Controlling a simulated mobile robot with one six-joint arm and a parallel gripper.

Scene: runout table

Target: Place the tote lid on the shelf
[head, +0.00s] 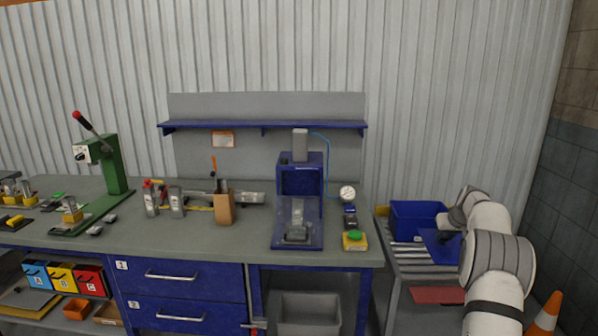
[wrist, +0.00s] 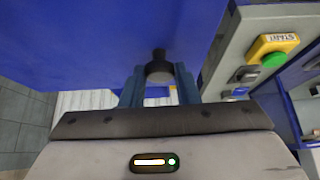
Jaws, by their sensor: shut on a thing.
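The blue tote lid (head: 434,248) is at the right in the head view, beside the blue tote (head: 408,217) on the runout table. It looks tilted; whether it touches the table I cannot tell. In the wrist view the lid (wrist: 90,40) fills the upper part, with a dark round knob (wrist: 159,68) on it. My gripper (wrist: 160,82) is shut on this knob, a finger on each side. In the head view my gripper (head: 451,236) is small and partly hidden by my arm. The blue shelf (head: 262,125) on the back panel looks empty on top.
The bench holds a blue press (head: 301,180), a dial gauge (head: 347,194), a yellow button box with a green button (head: 355,240), a wooden block (head: 224,208) and a green lever press (head: 110,170). An orange cone (head: 547,313) stands on the floor at right.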

